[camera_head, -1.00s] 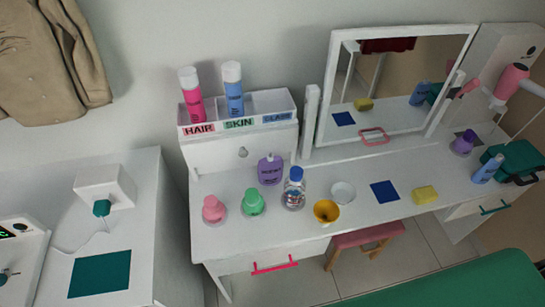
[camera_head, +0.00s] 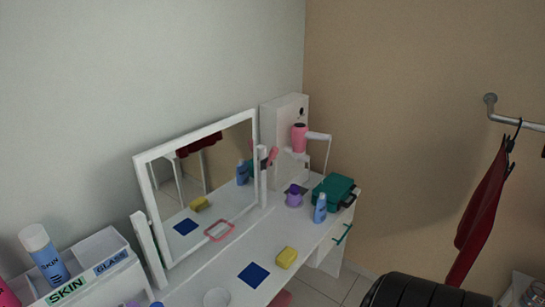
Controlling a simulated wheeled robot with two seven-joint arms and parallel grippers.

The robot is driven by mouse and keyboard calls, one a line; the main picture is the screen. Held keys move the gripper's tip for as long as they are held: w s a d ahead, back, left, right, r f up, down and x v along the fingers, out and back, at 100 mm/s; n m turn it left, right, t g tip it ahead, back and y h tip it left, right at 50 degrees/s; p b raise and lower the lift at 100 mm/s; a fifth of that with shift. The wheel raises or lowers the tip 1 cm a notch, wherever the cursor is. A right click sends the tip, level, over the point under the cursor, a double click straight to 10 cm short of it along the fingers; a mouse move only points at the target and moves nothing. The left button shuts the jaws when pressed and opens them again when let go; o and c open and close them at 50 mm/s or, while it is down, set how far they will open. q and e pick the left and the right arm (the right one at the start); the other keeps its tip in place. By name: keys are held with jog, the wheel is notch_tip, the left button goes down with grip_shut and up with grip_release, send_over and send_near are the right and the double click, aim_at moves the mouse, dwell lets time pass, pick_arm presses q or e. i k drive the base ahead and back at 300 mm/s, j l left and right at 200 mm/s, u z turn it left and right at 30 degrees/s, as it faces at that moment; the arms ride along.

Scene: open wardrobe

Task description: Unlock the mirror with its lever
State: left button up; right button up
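The mirror (camera_head: 153,207) has a white frame and stands tilted between two white posts on the dressing table. A small pink-red bar (camera_head: 272,156), which looks like the lever, sticks out beside the mirror's right post (camera_head: 262,172). Its joint with the post is too small to make out. A pink loop (camera_head: 219,230) shows at the mirror's lower edge. Neither of my grippers is in view.
On the white table (camera_head: 225,262) are a yellow sponge (camera_head: 286,258), a blue cloth (camera_head: 253,275), a purple bottle (camera_head: 294,197), a blue bottle (camera_head: 320,209) and a green case (camera_head: 335,190). A pink hair dryer (camera_head: 299,138) stands behind. A red garment (camera_head: 483,215) hangs at right.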

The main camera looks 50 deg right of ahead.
aim_at(274, 152)
jog(key=z, duration=1.6)
